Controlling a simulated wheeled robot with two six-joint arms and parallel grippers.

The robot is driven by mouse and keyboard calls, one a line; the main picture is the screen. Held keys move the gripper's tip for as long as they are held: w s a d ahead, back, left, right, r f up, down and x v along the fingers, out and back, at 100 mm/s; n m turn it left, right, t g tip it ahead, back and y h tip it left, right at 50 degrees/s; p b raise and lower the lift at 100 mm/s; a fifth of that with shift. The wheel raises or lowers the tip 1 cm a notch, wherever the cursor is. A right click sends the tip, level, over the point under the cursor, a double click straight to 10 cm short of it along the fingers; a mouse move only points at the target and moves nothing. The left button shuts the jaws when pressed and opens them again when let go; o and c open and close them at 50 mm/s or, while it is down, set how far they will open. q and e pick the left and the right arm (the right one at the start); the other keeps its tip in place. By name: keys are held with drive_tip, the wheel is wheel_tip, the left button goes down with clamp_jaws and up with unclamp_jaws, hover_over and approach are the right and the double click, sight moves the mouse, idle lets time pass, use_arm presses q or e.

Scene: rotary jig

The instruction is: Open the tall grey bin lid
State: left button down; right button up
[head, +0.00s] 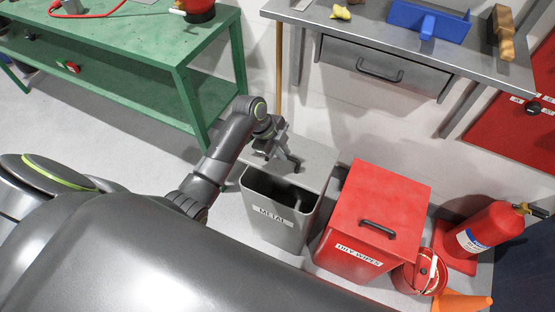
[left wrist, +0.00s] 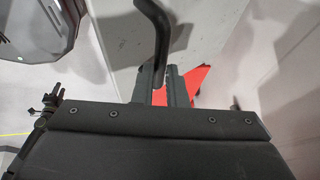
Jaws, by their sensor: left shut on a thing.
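The tall grey bin (head: 275,228), labelled METAL, stands on the floor below the grey bench. Its dark inside shows at the front. Its grey lid (head: 313,158) is at the back of the opening, raised or set back; its exact tilt is hard to tell. My left gripper (head: 284,156) is over the lid, shut on its dark handle (head: 293,163). In the left wrist view the dark bent handle (left wrist: 158,28) runs down to the fingertips (left wrist: 165,82), with pale grey surface behind. My right gripper is not in view.
A red oily-wipes bin (head: 375,210) with its lid down stands close on the right. A red bucket (head: 420,273), an extinguisher (head: 480,230) and an orange cone (head: 462,301) are further right. A green table (head: 130,50) and a grey bench (head: 370,35) stand behind.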

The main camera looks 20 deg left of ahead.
use_arm(q)
drive_tip(key=w+r, duration=0.1)
drive_tip(key=w, duration=0.1)
drive_tip(key=w+r+p, duration=0.1)
drive_tip(key=r, duration=0.1)
drive_tip(key=shift+w, duration=0.4)
drive_tip(key=c, duration=1.8)
unclamp_jaws()
drive_tip(key=shift+c, duration=0.2)
drive_tip(key=o, duration=0.4)
drive_tip(key=shift+w+d+f, duration=0.1)
drive_tip(key=shift+w+f, duration=0.25)
drive_tip(key=shift+w, duration=0.15)
drive_tip(key=v, duration=1.7)
drive_tip(key=shift+s+r, duration=0.15)
drive_tip(key=shift+r, duration=0.15)
drive_tip(key=shift+c, duration=0.2)
